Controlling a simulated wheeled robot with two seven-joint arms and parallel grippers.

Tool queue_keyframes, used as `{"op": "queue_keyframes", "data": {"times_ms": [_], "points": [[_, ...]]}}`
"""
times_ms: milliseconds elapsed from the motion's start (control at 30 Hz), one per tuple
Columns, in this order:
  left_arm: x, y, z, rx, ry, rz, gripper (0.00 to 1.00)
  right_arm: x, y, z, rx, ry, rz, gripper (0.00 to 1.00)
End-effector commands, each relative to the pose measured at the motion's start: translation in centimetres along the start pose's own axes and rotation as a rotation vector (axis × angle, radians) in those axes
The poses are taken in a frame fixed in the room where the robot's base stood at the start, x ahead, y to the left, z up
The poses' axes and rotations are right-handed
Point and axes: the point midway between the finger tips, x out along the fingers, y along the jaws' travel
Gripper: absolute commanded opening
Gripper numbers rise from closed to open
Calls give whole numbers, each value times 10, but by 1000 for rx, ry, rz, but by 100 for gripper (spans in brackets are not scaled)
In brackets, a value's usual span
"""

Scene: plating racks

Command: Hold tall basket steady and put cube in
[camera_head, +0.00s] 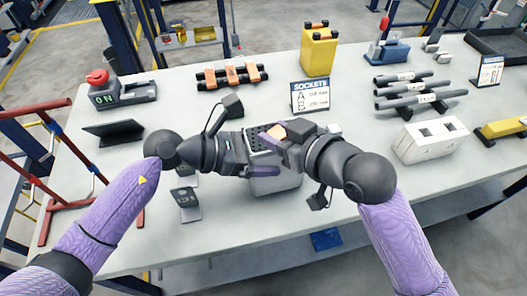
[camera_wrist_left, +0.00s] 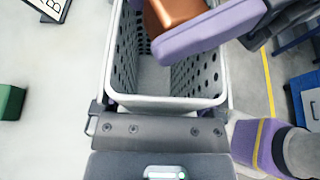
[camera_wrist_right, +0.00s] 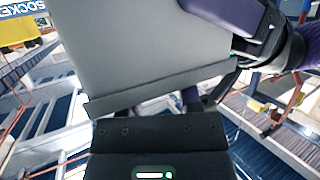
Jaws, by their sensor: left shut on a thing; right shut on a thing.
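The tall basket (camera_head: 275,184) is light grey with perforated walls and stands on the table, partly hidden behind both grippers. The left wrist view shows that rim (camera_wrist_left: 165,104) at the jaws and the inside of the basket, with a bare floor visible. My right gripper (camera_head: 276,136) is shut on the orange cube (camera_head: 277,132) above the basket opening. In the left wrist view the cube (camera_wrist_left: 178,12) is beside a purple finger, over the basket's far part. The right wrist view shows a large grey surface close up; the cube is hidden there.
A SOCKETS sign (camera_head: 311,97) stands behind the basket. A white block with openings (camera_head: 431,139) and grey rods (camera_head: 408,90) are at right. A small dark stand (camera_head: 186,204) and a dark panel (camera_head: 115,132) are at left. The table front right is clear.

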Motion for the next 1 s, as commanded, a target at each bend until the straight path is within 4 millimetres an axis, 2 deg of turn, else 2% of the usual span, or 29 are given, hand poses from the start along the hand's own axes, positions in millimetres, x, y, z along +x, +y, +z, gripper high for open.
{"op": "queue_keyframes", "data": {"times_ms": [33, 333, 367, 533, 633, 767, 833, 1000], "points": [[2, -4, 2, 5, -11, -16, 18, 4, 0, 21, 8, -58, -1, 0], [4, -6, 1, 5, -12, -22, 18, 6, 0, 25, 4, -59, 0, 0], [4, -6, 1, 5, -12, -23, 18, 6, 0, 25, 4, -59, 0, 50], [4, -7, 1, 4, -11, -25, 18, 4, 0, 26, 2, -60, 0, 85], [4, -7, 0, 4, -11, -26, 20, -9, 0, 24, -1, -53, 2, 85], [3, -4, -1, 3, -7, -15, 22, -41, 0, 18, -4, -32, 5, 85], [2, -3, -1, 2, -6, -10, 29, -56, -1, 15, -7, -21, 5, 85], [2, -2, 0, 2, -6, -8, 21, -77, -2, 8, -8, 3, 6, 85]]}}
